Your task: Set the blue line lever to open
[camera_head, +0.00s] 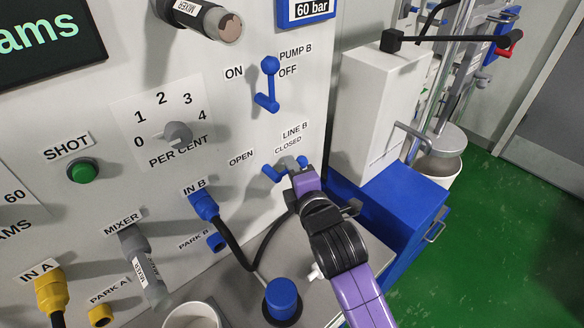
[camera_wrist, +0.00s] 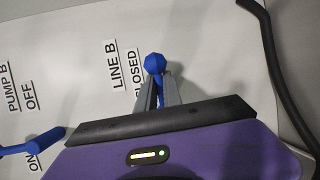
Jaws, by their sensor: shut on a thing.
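The blue LINE B lever (camera_head: 271,173) is on the white panel, under the LINE B and CLOSED labels and right of the OPEN label. Its arm points right, away from OPEN, and its round knob (camera_head: 302,160) is on the CLOSED side. My gripper (camera_head: 294,170) is at the lever's knob end. In the wrist view my grey fingers (camera_wrist: 157,93) are shut on the lever arm, just below the blue knob (camera_wrist: 154,63). The fingers hide part of the arm.
The blue PUMP B lever (camera_head: 267,100) is above on the panel. The IN B plug (camera_head: 204,204) with its black hose is at lower left. A blue cabinet (camera_head: 400,215) and a white box (camera_head: 375,120) stand to the right. A blue cap (camera_head: 282,297) is below.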

